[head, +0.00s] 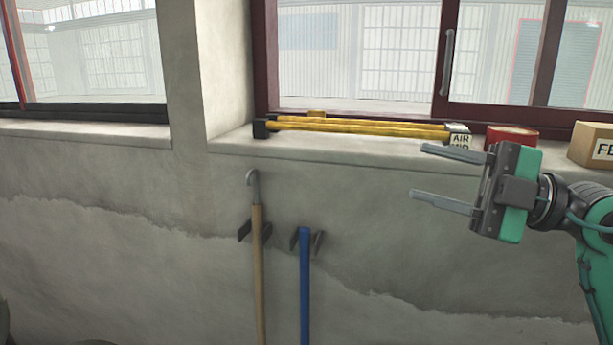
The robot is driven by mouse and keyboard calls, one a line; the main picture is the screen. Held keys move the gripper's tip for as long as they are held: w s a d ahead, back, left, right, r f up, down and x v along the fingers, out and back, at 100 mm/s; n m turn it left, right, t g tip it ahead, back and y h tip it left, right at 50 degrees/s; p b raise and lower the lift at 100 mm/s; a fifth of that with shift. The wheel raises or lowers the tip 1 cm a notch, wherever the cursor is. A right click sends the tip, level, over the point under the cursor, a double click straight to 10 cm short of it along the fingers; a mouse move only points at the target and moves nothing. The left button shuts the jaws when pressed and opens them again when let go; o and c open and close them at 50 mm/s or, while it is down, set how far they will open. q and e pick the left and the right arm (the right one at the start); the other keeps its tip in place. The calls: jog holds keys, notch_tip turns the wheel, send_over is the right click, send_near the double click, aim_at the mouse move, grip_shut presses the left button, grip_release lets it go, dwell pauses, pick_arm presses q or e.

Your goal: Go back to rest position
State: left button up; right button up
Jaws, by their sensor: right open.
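My right gripper (432,173) is at the right of the head view, on a green and grey arm that comes in from the right edge. Its two grey fingers point left and stand wide apart, with nothing between them. It is in front of the wall and window sill, and its upper finger shows just below a small box (460,138) with lettering. My left gripper is not in view.
A wooden-handled hook (258,260) and a blue pole (304,285) hang on wall brackets. The wall left of them is bare.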

jog(key=w+d+f+m+t+h, duration=0.35)
jog(key=f+m+t+h, duration=0.25)
jog(key=m+t, duration=0.5)
jog(key=w+d+f+m+t+h, duration=0.2)
jog(key=d+f+m+t+h, duration=0.35)
jog(key=m+t, duration=0.5)
jog(key=s+d+f+m+g+h, duration=0.15)
jog(key=f+m+g+h, duration=0.3)
jog(key=f, duration=0.75)
jog(key=s+d+f+m+g+h, duration=0.15)
jog(key=f+m+g+h, duration=0.35)
jog(key=f, duration=0.6)
jog(key=s+a+f+n+g+y, duration=0.1)
jog(key=s+a+f+n+g, duration=0.15)
jog(key=s+f+g, duration=0.7)
jog(key=s+a+f+n+g+y, duration=0.1)
jog(key=s+a+f+n+g, duration=0.3)
jog(key=s+f, duration=0.95)
notch_tip(320, 180, down, 30)
jog(key=d+m+g, duration=0.1)
jog(key=m+g, duration=0.1)
jog(key=s+d+f, duration=0.1)
jog(key=s+f, duration=0.8)
jog(key=f, duration=0.1)
jog(key=s+d+f+g, duration=0.1)
jog(key=s+d+f, duration=0.1)
jog(key=s+f, duration=0.8)
jog(key=shift+d+f, duration=0.25)
jog(key=shift+f, duration=0.05)
